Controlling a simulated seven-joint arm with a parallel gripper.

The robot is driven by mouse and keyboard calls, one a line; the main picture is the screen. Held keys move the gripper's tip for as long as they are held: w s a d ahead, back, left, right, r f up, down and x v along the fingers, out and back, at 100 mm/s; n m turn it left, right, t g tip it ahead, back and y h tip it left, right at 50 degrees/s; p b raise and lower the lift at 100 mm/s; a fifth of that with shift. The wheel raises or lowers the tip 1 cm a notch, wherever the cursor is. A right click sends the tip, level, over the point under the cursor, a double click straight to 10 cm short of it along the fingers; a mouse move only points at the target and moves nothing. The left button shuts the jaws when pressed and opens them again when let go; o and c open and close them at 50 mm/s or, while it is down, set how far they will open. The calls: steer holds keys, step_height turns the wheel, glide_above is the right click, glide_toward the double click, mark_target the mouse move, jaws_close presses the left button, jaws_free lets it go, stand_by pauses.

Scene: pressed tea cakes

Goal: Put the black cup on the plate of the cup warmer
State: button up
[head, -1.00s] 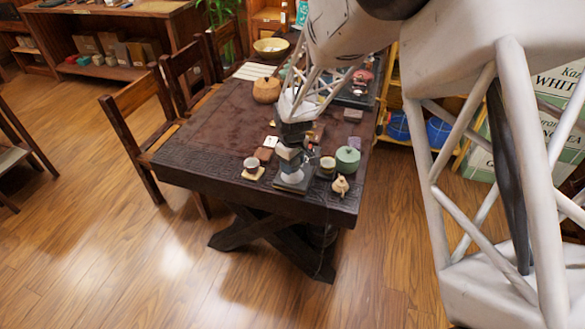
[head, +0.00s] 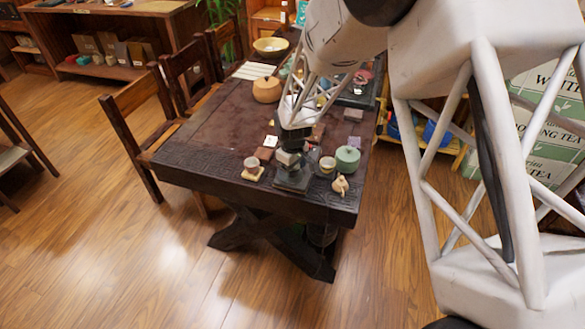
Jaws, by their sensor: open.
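The cup warmer appears as a dark square block (head: 292,182) near the front edge of the table. The warmer's plate is largely hidden by the gripper too.
A pale cup (head: 251,162) on a wooden coaster stands left of the warmer. Another pale cup (head: 327,164), a green lidded pot (head: 347,158) and a small tan figure (head: 340,185) stand close on the right. The left of the dark table (head: 205,130) is clear.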

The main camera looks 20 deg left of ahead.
steer(key=shift+r, duration=0.1)
step_height(320, 180, up, 12)
stand_by(0.9)
stand_by(0.6)
steer(key=s+d+r+m, duration=0.2)
steer(key=s+d+r, duration=0.25)
steer(key=d, duration=0.35)
steer(key=s+d+r+m+t, duration=0.1)
steer(key=s+d+r+m, duration=0.2)
steer(key=d+r, duration=0.45)
steer(key=s+d+r+m, duration=0.2)
steer(key=s+d+r, duration=0.15)
steer(key=d, duration=0.65)
steer(key=s+d+r+m, duration=0.2)
steer(key=s+d+m, duration=0.1)
steer(key=s+d, duration=0.4)
steer(key=s+d+r+m+t, duration=0.1)
steer(key=s+d+m, duration=0.2)
steer(key=s+d, duration=0.5)
steer(key=s, duration=0.6)
steer(key=shift+s+d+r+m+t, duration=0.2)
steer(key=shift+s+r+m+t, duration=0.1)
steer(key=shift+r+m, duration=0.1)
